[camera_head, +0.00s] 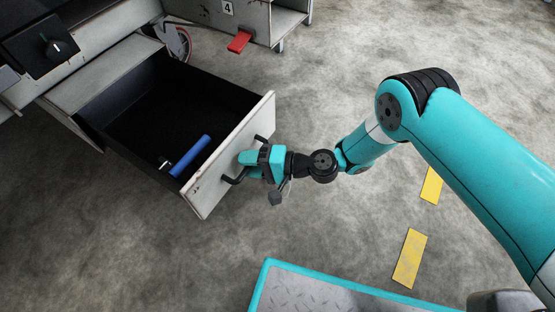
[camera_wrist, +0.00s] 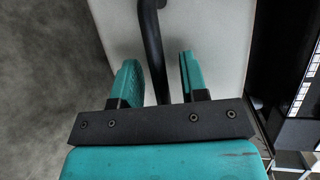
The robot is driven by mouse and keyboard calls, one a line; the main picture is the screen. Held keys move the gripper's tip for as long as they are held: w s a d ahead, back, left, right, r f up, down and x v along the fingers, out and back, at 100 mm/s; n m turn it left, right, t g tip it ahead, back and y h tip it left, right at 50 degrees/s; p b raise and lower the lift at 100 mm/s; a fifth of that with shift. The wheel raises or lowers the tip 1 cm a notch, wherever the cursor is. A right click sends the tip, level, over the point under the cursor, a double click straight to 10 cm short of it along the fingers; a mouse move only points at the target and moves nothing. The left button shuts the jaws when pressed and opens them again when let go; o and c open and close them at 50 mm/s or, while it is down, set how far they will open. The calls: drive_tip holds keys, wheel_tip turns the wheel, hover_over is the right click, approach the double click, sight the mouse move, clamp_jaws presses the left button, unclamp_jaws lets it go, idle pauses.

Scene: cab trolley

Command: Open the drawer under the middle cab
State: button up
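The drawer (camera_head: 233,163) is pulled well out of the white cabinet in the head view, its dark inside showing. Its pale front carries a black bar handle (camera_head: 234,179). My gripper (camera_head: 247,158) is at the handle's middle. In the wrist view, the two teal fingers of my gripper (camera_wrist: 159,73) stand on either side of the handle bar (camera_wrist: 151,40). A gap shows between the bar and each finger, so the gripper is open around the handle and not clamped on it. The pale drawer front (camera_wrist: 215,30) lies behind the fingers.
A blue cylinder (camera_head: 191,156) lies inside the drawer. A black panel with a knob (camera_head: 50,46) is at upper left. A cabinet marked 4 (camera_head: 228,8) with a red pedal (camera_head: 240,41) stands behind. Grey floor in front of the drawer is clear.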

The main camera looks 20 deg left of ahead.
drive_tip(key=shift+d, duration=0.1)
drive_tip(key=shift+w+d+r+p, duration=0.15)
drive_tip(key=shift+d+r+p, duration=0.05)
drive_tip(key=shift+d+p, duration=0.1)
drive_tip(key=p+v, duration=0.7)
drive_tip(key=v, duration=0.9)
drive_tip(key=shift+d, duration=0.3)
